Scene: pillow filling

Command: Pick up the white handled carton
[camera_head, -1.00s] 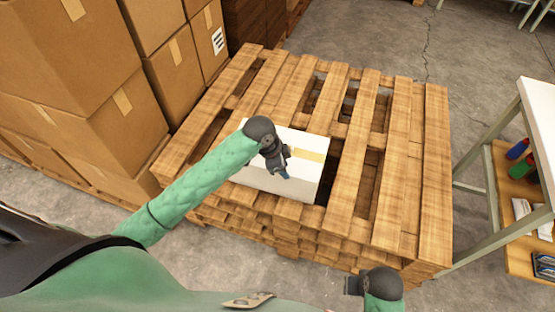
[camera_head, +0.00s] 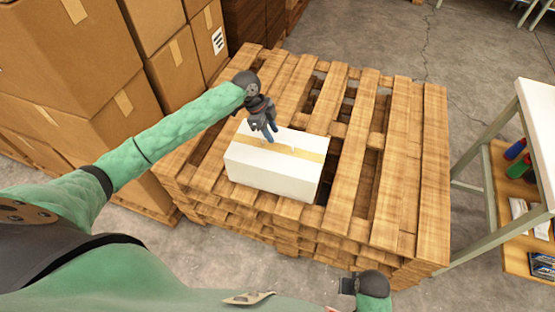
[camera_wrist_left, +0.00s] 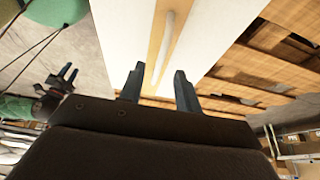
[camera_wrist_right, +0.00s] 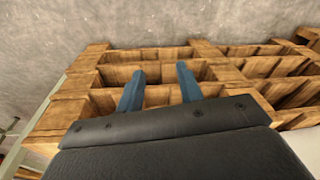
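The white carton (camera_head: 262,172) sits upright near the front of a wooden pallet stack, with a tan tape strip along its top. In the left wrist view the carton (camera_wrist_left: 203,40) shows a pale handle (camera_wrist_left: 167,38) along the tan strip. My left gripper (camera_head: 270,138) is over the back left part of the carton's top, fingers pointing down. My right gripper (camera_wrist_right: 160,82) is open and empty, low at the front, away from the carton.
The pallet stack (camera_head: 408,200) has open slots between its slats. Brown boxes (camera_head: 75,60) are piled high at the left. A white-topped workbench (camera_head: 541,110) with a lower shelf holding bottles stands at the right. Bare floor lies behind the pallets.

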